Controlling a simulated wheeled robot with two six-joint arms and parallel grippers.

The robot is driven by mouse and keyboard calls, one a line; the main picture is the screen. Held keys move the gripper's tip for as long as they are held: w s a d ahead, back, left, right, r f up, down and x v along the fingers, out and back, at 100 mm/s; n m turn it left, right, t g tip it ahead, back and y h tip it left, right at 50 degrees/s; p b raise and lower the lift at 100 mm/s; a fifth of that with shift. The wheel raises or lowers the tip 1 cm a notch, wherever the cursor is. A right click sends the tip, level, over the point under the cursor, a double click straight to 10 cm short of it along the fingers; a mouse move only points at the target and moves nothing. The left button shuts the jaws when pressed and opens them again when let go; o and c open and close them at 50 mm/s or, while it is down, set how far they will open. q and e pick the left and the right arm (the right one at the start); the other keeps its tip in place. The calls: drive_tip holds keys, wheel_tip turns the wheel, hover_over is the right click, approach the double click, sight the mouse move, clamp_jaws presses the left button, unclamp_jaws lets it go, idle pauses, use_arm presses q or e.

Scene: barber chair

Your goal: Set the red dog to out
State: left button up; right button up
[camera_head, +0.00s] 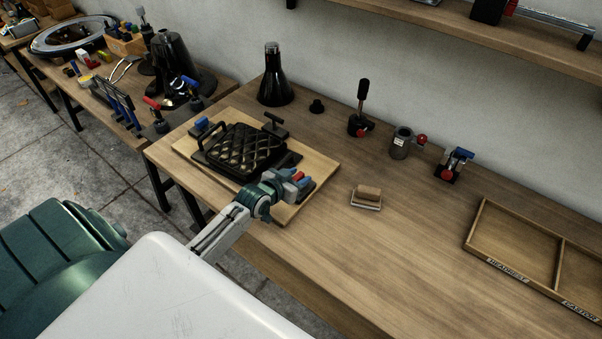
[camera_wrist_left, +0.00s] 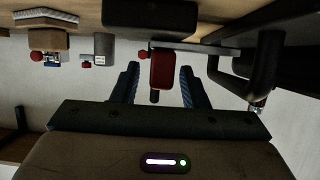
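The red dog (camera_wrist_left: 163,70) is a red block with a dark pin, in the middle of the left wrist view. In the head view its red part (camera_head: 298,176) shows at the near right corner of the wooden board (camera_head: 318,167). My left gripper (camera_head: 296,180) is at this corner. In the left wrist view its two dark blue fingers (camera_wrist_left: 158,88) stand apart on either side of the red dog, with gaps visible. The gripper hides much of the dog's base in the head view. My right gripper is not in view.
A black quilted pad (camera_head: 243,148) sits on the board, with a blue-topped dog (camera_head: 202,125) at its far left corner. A brush (camera_head: 367,197) lies to the right. A labelled wooden tray (camera_head: 513,268) stands farther right. The front middle of the bench is clear.

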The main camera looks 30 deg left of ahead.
use_arm(q)
drive_tip(key=shift+x, duration=1)
